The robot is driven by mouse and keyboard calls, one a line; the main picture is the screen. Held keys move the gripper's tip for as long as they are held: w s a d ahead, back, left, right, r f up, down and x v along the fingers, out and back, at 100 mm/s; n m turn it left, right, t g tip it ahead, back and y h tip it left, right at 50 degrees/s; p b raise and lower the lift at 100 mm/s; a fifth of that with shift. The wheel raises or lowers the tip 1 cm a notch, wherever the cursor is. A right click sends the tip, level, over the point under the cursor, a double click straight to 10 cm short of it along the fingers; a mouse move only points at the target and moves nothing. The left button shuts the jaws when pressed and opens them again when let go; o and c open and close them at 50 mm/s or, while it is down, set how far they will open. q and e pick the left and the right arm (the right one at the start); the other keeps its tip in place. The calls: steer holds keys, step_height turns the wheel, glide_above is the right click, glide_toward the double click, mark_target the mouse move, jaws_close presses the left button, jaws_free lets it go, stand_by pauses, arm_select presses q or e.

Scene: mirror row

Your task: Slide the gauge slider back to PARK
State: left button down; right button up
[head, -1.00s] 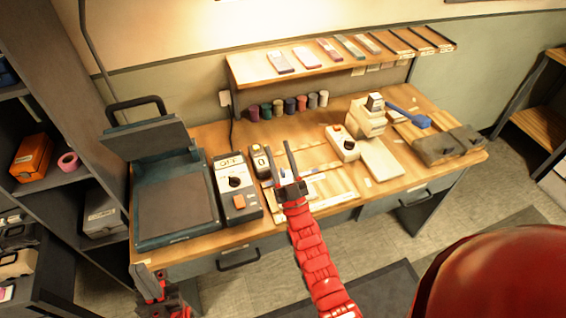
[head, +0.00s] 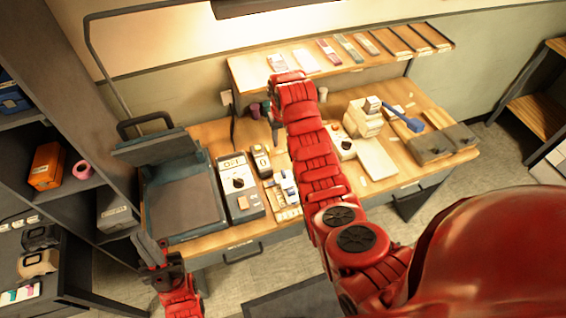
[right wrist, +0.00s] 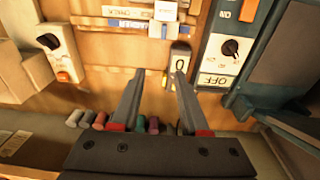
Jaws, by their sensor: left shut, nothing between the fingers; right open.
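The gauge (head: 286,196) is a pale strip with blue-and-white parts on the bench, left of centre. In the head view my right arm partly covers it. In the right wrist view a small pale block (right wrist: 165,11), which looks like the slider, stands at the top edge beside upside-down labels (right wrist: 124,13); I cannot make out PARK. My right gripper (right wrist: 159,73) is open and empty, apart from the block, near the counter box marked 0 (right wrist: 180,62). In the head view it is at the bench's back. My left gripper (head: 148,246) is shut and empty at the bench's front left.
A control box with a knob (head: 239,185) and a teal hinged press (head: 180,200) stand left of the gauge. Small jars (right wrist: 100,120) line the back under the shelf (head: 345,55). A white knob box (head: 344,148) and a pale block (head: 378,160) stand to the right.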

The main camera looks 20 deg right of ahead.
steer(key=s+r, duration=0.1)
steer(key=g+b, duration=0.1)
steer(key=b, duration=0.8)
glide_above(283, 172)
step_height(283, 172, down, 9)
steer(key=shift+d, duration=0.1)
steer(key=shift+f+p, duration=0.35)
steer(key=shift+p, duration=0.5)
step_height(283, 172, down, 5)
steer(key=shift+f+p, duration=0.1)
steer(key=shift+p, duration=0.75)
steer(key=shift+f, duration=1)
jaws_close()
